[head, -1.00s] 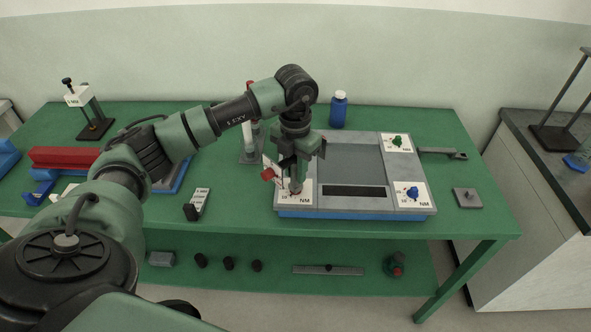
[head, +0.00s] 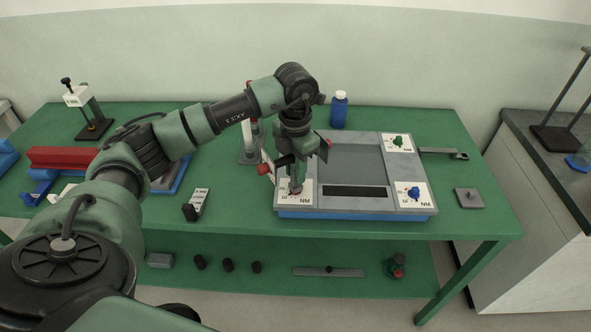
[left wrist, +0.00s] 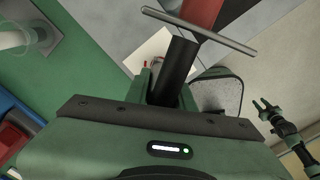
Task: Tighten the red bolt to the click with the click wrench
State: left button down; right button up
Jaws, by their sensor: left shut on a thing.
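My left gripper (head: 295,180) is over the front left corner of the grey fixture (head: 350,155) with the blue base, pointing down. It is shut on the click wrench, whose dark shaft (left wrist: 176,70) rises between the jaws in the left wrist view, with a thin grey crossbar (left wrist: 200,31) beyond it. The white NM plate (head: 304,199) lies under the gripper. The red bolt is mostly hidden by the gripper and tool, so I cannot tell how the tool sits on it. My right gripper (left wrist: 268,110) shows small in the left wrist view, its fingers seemingly apart and empty.
A green bolt (head: 398,141) and a blue bolt (head: 413,192) stand on the fixture's right corners. A blue bottle (head: 339,110) stands behind it. A small labelled block (head: 198,203) lies to the left. A grey plate (head: 468,198) lies to the right, with bare green table around it.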

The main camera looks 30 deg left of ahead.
pick_arm(q)
jog(key=shift+m, duration=0.3)
jog(key=shift+n, duration=0.6)
jog(key=shift+r, duration=0.1)
jog(key=shift+r, duration=0.1)
jog(key=shift+r+p, duration=1.65)
jog(key=shift+r, duration=0.75)
